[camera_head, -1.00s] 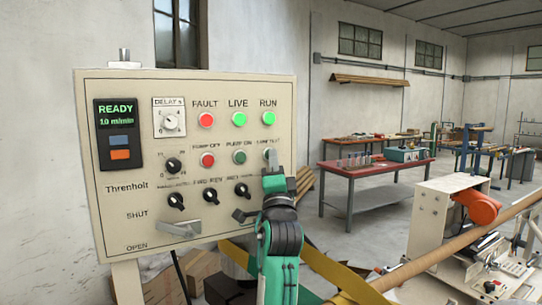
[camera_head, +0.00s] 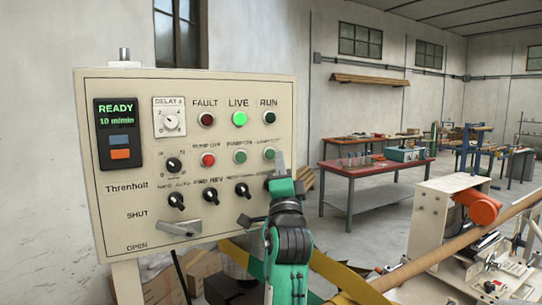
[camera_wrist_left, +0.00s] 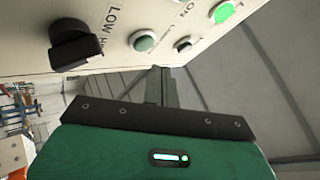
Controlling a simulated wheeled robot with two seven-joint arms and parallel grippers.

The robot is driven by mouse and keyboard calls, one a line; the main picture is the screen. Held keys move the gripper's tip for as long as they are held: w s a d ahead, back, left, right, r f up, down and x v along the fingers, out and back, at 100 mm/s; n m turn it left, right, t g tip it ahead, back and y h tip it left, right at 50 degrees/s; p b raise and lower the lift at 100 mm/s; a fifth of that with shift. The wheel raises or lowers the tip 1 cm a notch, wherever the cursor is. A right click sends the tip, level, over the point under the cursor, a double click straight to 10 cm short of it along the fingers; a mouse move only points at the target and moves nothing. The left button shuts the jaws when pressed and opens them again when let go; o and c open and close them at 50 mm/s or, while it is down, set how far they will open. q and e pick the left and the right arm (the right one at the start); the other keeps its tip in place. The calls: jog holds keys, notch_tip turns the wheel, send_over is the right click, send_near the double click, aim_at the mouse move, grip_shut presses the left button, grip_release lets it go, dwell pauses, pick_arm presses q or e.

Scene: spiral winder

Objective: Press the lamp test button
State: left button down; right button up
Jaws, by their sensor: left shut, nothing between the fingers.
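The control panel (camera_head: 215,90) carries the lamp test button (camera_head: 269,153), a green button at the right end of the middle row under a partly legible label. In the left wrist view, the green-grey button (camera_wrist_left: 145,41) beyond the fingers appears to be the same one. My left gripper (camera_head: 279,163) is shut and empty. Its fingertips are just right of and below the button, and the button face shows clear of them. The fingers also show in the left wrist view (camera_wrist_left: 160,84). The LIVE lamp (camera_head: 239,119) is lit green. The FAULT lamp (camera_head: 206,119) and RUN lamp (camera_head: 269,118) are dark. My right gripper is out of view.
A black selector knob (camera_wrist_left: 75,44) sits near the fingers. A grey lever (camera_head: 179,228) is at the panel's lower left. A winder with an orange part (camera_head: 477,207) and a long tube stands at right. A red-topped table (camera_head: 375,168) is behind.

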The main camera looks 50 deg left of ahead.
pick_arm(q)
jog(key=d, duration=0.1)
jog(key=s+d, duration=0.1)
jog(key=d, duration=0.1)
jog(key=shift+d, duration=0.25)
dwell(0.8)
